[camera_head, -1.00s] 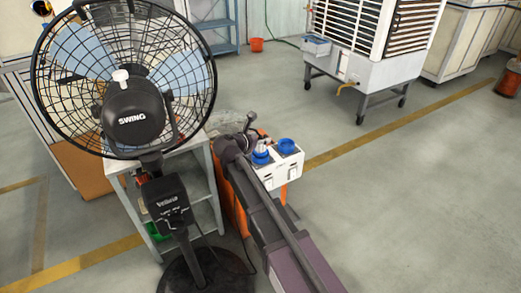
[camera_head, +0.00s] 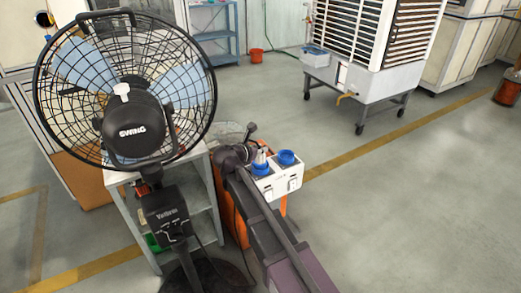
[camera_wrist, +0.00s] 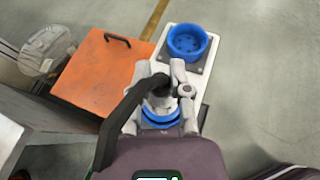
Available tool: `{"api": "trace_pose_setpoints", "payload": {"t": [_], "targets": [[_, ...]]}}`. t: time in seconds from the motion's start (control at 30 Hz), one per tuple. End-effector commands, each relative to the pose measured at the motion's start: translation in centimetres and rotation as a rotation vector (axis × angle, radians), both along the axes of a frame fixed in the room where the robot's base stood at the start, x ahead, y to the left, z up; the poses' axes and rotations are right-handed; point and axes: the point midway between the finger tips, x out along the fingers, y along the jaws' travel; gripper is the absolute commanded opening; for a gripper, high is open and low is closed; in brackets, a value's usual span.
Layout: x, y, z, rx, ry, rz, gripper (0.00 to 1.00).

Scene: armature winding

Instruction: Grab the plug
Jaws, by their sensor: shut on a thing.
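The plug (camera_wrist: 161,100) is a pale grey body with a black top. It stands at the near blue socket (camera_wrist: 161,122) on the white socket box, and a thick black cable curves from its top toward the lower left. My gripper (camera_wrist: 163,98) has its grey fingers closed around the plug from both sides. In the head view, my gripper (camera_head: 250,154) reaches over the box beside the plug (camera_head: 260,156), just above the near blue socket (camera_head: 262,169). How deep the plug sits in the socket is hidden.
A second, empty blue socket (camera_wrist: 187,42) is on the white box (camera_head: 289,181). An orange cabinet (camera_wrist: 103,72) stands beside it. A large black fan (camera_head: 126,95) stands close on the left, before a grey shelf table (camera_head: 190,165). Floor to the right is open.

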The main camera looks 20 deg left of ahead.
Motion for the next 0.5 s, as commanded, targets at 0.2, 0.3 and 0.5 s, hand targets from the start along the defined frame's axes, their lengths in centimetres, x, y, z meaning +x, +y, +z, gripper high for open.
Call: {"api": "trace_pose_setpoints", "payload": {"t": [0.2, 0.3, 0.5], "targets": [[0.0, 0.0, 1.7, -0.001, -0.002, 0.001, 0.0], [0.0, 0.0, 2.6, -0.001, -0.003, 0.001, 0.0], [-2.5, -0.8, 3.5, -0.002, -0.004, 0.004, 0.0]]}}
